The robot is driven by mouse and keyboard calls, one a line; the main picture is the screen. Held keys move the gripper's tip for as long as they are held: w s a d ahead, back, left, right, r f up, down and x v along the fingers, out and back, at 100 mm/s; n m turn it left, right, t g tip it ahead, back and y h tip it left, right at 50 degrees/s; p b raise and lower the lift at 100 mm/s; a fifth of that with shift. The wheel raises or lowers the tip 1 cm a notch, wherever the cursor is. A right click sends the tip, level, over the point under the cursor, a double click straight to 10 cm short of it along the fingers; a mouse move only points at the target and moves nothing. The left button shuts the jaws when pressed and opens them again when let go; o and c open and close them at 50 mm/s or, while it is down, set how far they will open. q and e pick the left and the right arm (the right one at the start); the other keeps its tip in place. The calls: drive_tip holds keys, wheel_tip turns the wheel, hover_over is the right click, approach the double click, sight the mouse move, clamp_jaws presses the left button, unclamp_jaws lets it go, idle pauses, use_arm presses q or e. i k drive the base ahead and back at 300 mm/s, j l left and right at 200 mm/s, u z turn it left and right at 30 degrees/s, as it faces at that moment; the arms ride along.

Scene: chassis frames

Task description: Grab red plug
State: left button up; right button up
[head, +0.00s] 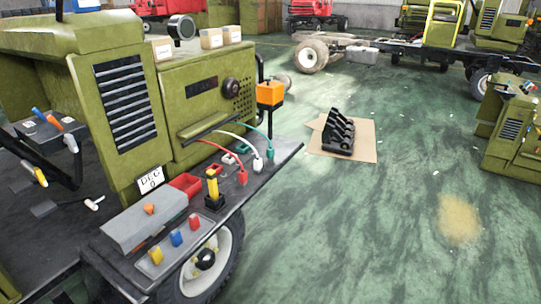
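A red plug (243,177) stands on the dark ledge of the green chassis, near the ledge's outer edge. A red cable (222,153) curves from it back to the green panel. A white plug (258,165) and a green plug (271,154), each with its own cable, stand to its right and farther back in a row. Neither of my grippers is in view.
The dark ledge (288,149) also carries a yellow-handled lever (213,190), a red open box (186,184) and a grey box (145,218). An orange box (270,94) sits behind the plugs. Black brackets (339,133) lie on cardboard on the green floor, which is mostly clear at right.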

sight(242, 175)
drive_tip(key=i+l, duration=0.65)
drive_tip(key=i, duration=0.15)
